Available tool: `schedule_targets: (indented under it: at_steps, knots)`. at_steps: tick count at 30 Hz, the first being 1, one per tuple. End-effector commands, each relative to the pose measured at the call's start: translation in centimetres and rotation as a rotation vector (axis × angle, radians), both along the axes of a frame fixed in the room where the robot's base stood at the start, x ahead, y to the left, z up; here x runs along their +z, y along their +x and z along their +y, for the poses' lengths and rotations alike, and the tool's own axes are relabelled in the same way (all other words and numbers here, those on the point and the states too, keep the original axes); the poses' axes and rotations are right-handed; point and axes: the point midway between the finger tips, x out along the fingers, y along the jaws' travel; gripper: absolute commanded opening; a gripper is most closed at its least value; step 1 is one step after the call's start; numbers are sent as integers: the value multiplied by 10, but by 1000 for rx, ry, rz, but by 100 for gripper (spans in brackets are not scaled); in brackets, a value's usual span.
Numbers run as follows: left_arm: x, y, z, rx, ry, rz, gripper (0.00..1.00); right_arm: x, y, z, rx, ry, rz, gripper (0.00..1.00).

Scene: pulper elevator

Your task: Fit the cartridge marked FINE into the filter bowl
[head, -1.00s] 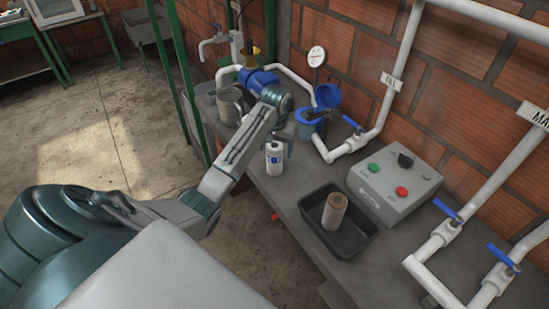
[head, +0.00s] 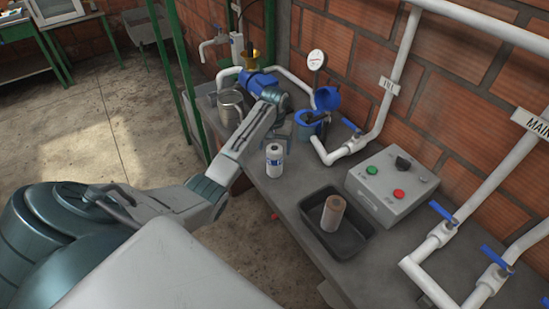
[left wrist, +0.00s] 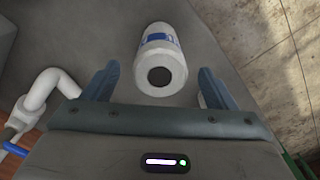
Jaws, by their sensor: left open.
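A white cartridge with a blue band (head: 274,160) stands upright on the grey bench; its lettering is too small to read. It also shows in the left wrist view (left wrist: 163,62), with the dark hole in its end facing the camera. My left gripper (head: 281,138) is open and empty, close behind the cartridge. In the left wrist view the cartridge lies ahead, between the lines of the two spread fingers (left wrist: 157,78). My right gripper is out of view.
A brown cartridge (head: 333,213) stands in a black tray (head: 352,241) at the bench front. A grey control box (head: 392,187), white pipes with blue valves (head: 442,236) and a metal can (head: 230,105) are around. The bench between cartridge and tray is clear.

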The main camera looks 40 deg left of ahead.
Motion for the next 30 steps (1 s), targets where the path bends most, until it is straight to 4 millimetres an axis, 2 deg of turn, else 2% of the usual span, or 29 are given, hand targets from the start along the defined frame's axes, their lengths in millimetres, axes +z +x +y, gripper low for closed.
schedule_targets:
  at_steps: [1, 6, 12, 14, 22, 30]
  knots:
    - [-5, -1, -1, 0, -2, 3, 79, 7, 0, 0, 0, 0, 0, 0]
    - [-20, -1, 0, 0, -1, 2, 79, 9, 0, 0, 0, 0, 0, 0]
    - [-22, 0, 0, 0, 0, 0, 79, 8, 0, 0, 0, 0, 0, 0]
    - [-22, 0, 0, 0, 0, 0, 69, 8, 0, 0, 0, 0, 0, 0]
    - [-21, 0, 0, 0, 0, 0, 18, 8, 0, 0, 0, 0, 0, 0]
    - [-20, 0, 0, 0, 0, -1, 18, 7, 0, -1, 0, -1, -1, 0]
